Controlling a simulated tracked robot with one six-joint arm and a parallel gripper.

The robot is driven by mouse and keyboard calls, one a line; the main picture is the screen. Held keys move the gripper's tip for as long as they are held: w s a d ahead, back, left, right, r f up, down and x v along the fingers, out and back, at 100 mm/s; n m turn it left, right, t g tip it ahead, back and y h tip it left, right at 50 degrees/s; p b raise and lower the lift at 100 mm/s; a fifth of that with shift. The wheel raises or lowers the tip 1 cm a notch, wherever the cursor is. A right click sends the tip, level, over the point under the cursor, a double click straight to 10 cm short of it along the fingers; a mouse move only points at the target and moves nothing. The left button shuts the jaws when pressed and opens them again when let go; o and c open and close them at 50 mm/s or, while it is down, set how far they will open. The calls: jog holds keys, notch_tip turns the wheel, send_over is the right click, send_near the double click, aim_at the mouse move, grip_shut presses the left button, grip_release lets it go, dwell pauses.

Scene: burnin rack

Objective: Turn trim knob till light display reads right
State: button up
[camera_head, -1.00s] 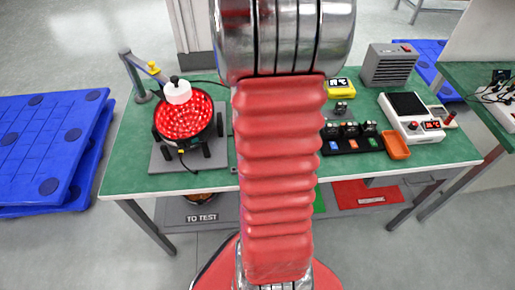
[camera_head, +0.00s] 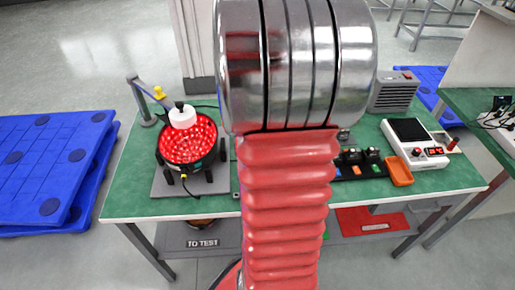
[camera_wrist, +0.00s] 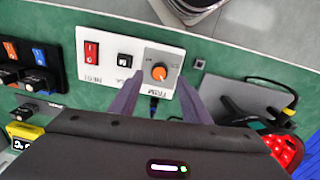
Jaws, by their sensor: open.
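The trim knob (camera_wrist: 159,73) is an orange-centred dial on a grey plate at the end of a white panel (camera_wrist: 103,70) in the wrist view. My gripper (camera_wrist: 160,84) is open, with one dark finger to each side of the knob in the picture. A gap shows on both sides, and I cannot tell the height between fingertips and knob. A bowl-shaped light (camera_head: 188,139) glows red on the table's left in the head view. A yellow meter (camera_wrist: 24,138) is partly visible at the wrist view's left, its digits unclear. The head view hides my gripper and the knob behind my arm.
The panel also has a red switch (camera_wrist: 91,52) and a black button (camera_wrist: 124,58). A black block with coloured labels (camera_wrist: 27,65) lies beside it. A white device with a red readout (camera_head: 417,147) and an orange tray (camera_head: 398,172) stand at the table's right.

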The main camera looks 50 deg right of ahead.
notch_tip(320, 180, up, 10)
jog(key=shift+w+a, duration=0.2)
jog(key=shift+r, duration=0.1)
dwell(0.3)
jog(key=w+a+r+n+t, duration=0.1)
jog(key=a+r+n+t, duration=0.2)
jog(key=a, duration=1.1)
jog(key=w+a+r+n+t, duration=0.1)
jog(key=a+r+n+t, duration=0.2)
jog(key=a, duration=1.2)
jog(key=shift+w+a+r+n, duration=0.15)
jog(key=shift+a+r+n, duration=0.15)
jog(key=shift+r+n, duration=1.1)
jog(key=shift+f, duration=0.1)
jog(key=shift+c, duration=0.4)
